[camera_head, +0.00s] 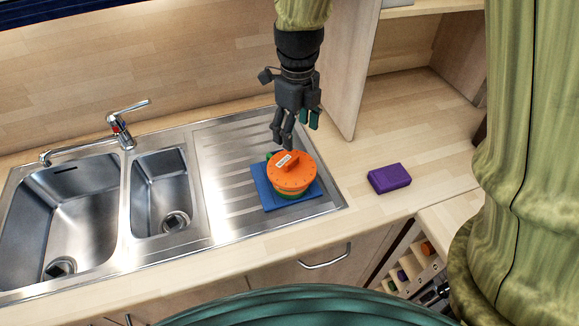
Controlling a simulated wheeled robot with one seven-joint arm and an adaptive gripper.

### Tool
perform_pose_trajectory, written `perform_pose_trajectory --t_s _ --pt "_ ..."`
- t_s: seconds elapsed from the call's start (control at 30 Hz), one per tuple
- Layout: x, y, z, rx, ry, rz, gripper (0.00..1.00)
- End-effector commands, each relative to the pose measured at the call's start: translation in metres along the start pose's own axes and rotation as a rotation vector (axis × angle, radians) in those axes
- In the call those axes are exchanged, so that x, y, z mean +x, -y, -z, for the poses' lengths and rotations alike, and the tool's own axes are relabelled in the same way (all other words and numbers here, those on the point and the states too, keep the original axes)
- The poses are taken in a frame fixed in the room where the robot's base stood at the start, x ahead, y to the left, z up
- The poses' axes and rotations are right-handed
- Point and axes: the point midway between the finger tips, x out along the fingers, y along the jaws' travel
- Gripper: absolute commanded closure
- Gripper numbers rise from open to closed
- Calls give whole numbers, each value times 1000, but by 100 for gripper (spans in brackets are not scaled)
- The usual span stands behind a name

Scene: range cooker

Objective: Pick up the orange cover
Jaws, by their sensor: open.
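The orange cover (299,180) is a round lid with a raised grip and a small white label on top. It sits on a pot-like object with a green lower band (293,191), which stands on a blue square mat (265,187) on the sink's drainboard. My gripper (283,143) is dark grey and points down just above and behind the cover's back edge. Its fingers are open with nothing seen between them. Whether a fingertip touches the cover cannot be told from this view.
A purple box (389,178) lies on the wooden counter to the right. A steel double sink (67,217) with a tap (121,131) is at the left. A wooden partition (349,70) stands right of my gripper. The counter behind the purple box is clear.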

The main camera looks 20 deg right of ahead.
Motion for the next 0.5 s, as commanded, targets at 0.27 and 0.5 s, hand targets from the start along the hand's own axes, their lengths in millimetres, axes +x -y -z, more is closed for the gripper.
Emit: perform_pose_trajectory --t_s 0.27,0.5 --pt "24 -4 -3 -11 -4 -2 30" --pt "48 -3 -3 -9 -2 -1 30"
